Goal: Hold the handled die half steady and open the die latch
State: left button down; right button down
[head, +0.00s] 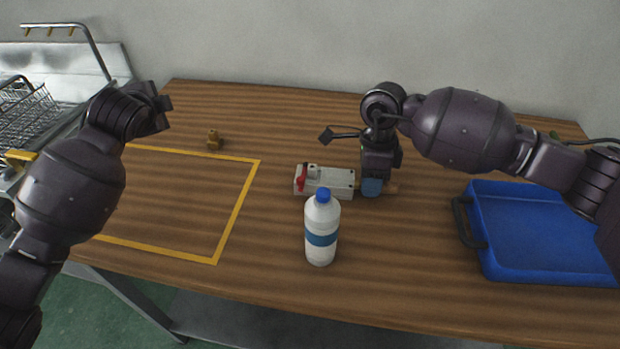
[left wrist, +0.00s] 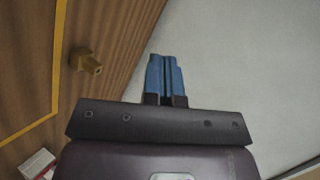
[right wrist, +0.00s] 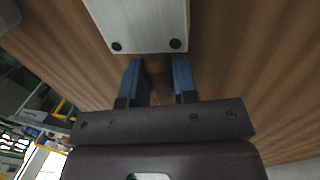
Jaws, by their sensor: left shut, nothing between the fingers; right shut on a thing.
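The die (head: 335,183) is a pale grey block lying on the wooden table, with a red latch (head: 300,178) at its left end. A brown handle (head: 391,187) sticks out at its right end. My right gripper (head: 372,187) is shut on this handle; in the right wrist view its blue fingers (right wrist: 158,80) stand on either side of the handle, just off the die's end face (right wrist: 145,25). My left gripper (left wrist: 165,78) is shut and empty, raised over the table's left side, well away from the die. The die's corner (left wrist: 38,164) shows at the lower left of the left wrist view.
A white bottle (head: 321,240) with a blue cap stands just in front of the die. A blue tray (head: 545,262) lies at the right. A small brass-coloured piece (head: 214,140) stands near the yellow outline (head: 238,210). A metal rack is at far left.

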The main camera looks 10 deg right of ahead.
pick_arm(q)
jog(key=s+d+r+m+g+h, duration=0.2)
jog(key=d+r+m+h, duration=0.1)
jog(key=d, duration=1.2)
jog(key=r+m+g, duration=0.2)
jog(key=m+g, duration=0.3)
jog(key=m, duration=0.3)
send_over(302, 190)
jog(key=w+d, duration=0.3)
jog(key=s+f+m+g+y, duration=0.1)
jog(key=s+m+y, duration=0.2)
jog(key=s+y, duration=0.2)
jog(key=shift+s+d+f+g, duration=0.15)
jog(key=shift+s+f+g, duration=0.15)
jog(key=shift+s, duration=1.15)
jog(key=shift+x, duration=5)
jog(key=shift+a+m+h, duration=0.25)
jog(key=shift+m+h, duration=0.05)
jog(key=shift+m, duration=0.5)
